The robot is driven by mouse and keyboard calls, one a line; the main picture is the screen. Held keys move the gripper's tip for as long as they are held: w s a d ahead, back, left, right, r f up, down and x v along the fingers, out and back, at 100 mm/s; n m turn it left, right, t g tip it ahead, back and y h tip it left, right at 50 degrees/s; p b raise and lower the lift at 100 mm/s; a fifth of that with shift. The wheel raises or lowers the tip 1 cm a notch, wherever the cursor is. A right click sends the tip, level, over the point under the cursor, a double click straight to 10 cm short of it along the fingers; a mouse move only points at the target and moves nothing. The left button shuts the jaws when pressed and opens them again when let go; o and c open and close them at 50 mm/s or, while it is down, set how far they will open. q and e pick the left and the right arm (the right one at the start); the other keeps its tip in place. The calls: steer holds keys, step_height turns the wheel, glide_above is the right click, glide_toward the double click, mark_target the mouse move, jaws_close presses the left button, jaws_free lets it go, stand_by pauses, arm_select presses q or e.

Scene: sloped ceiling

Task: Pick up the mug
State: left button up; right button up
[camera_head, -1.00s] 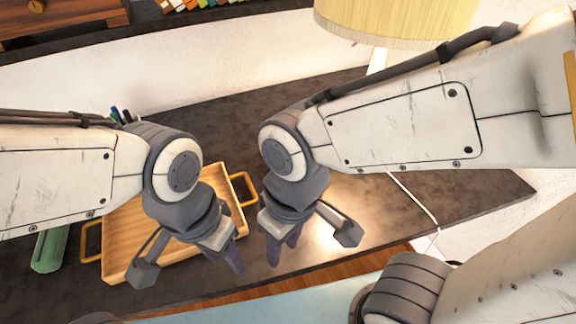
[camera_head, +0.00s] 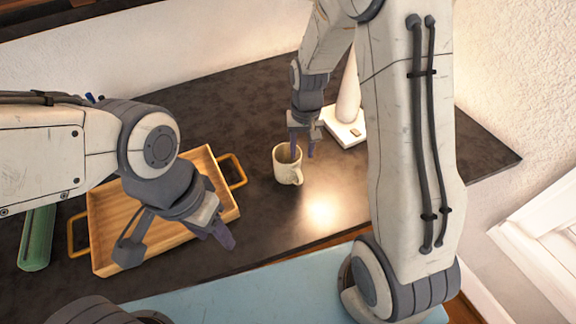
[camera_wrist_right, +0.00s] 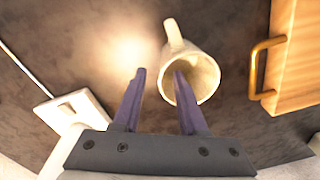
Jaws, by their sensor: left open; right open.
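The cream mug (camera_head: 286,166) stands upright on the dark table, right of the tray, with its handle toward the near right. In the right wrist view the mug (camera_wrist_right: 204,62) shows its open mouth and its handle at the top. My right gripper (camera_head: 302,152) is open at the mug's far side. In the wrist view one finger of the right gripper (camera_wrist_right: 158,82) overlaps the mug's mouth and the other is beside the mug; I cannot tell whether they touch it. My left gripper (camera_head: 229,240) is open and empty near the tray's right front corner.
A wooden tray (camera_head: 107,256) with handles is left of the mug. A white lamp base (camera_head: 343,128) stands close behind my right gripper. A green cylinder (camera_head: 37,238) lies at far left. The dark table (camera_head: 470,160) is clear at right.

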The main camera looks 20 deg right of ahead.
mark_target(300, 164)
steer(key=shift+a+f+p, duration=0.15)
steer(key=shift+f+p, duration=0.25)
steer(key=shift+f, duration=2.7)
jaws_close()
